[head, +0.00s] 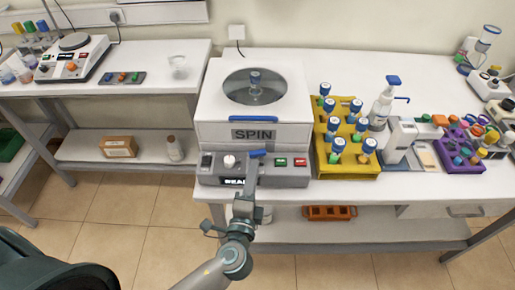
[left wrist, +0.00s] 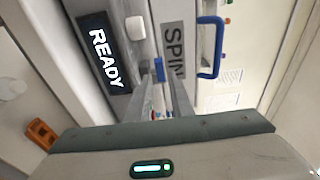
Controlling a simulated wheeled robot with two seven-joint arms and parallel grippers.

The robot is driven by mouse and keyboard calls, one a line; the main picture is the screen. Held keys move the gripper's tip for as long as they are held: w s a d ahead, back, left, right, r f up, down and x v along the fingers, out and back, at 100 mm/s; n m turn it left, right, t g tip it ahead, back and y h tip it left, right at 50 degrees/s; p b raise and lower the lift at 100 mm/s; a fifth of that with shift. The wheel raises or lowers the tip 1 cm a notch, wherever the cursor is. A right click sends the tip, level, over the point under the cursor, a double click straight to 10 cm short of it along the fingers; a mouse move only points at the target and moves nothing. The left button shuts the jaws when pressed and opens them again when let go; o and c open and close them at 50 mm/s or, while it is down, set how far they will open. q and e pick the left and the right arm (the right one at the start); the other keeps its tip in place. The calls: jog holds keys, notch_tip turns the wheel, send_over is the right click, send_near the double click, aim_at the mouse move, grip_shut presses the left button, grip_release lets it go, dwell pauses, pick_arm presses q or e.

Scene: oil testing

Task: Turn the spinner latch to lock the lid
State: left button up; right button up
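The spinner (head: 209,109) is a white box with a SPIN label (head: 254,134) and a round window. Its lid is down, with a blue handle (head: 253,119) at the front. A small blue latch (head: 258,153) lies level below the label; it also shows in the left wrist view (left wrist: 159,70). My left gripper (head: 252,166) is at the latch from the front. In the left wrist view its fingers (left wrist: 160,82) stand apart on either side of the latch. Whether they touch it is unclear. My right gripper is out of view.
The spinner's front panel has a white knob (head: 230,161), green and red buttons and a READY display (left wrist: 105,52). A yellow rack (head: 347,171) with several blue-capped tubes stands close on the right. An orange tray (head: 328,213) lies on the shelf below.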

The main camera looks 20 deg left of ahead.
aim_at(257, 156)
pick_arm(q)
jog(key=w, duration=0.2)
jog(key=w+p, duration=0.1)
jog(key=w, duration=0.2)
jog(key=w+a+p, duration=0.1)
jog(key=w, duration=0.1)
jog(key=shift+w, duration=0.15)
grip_shut()
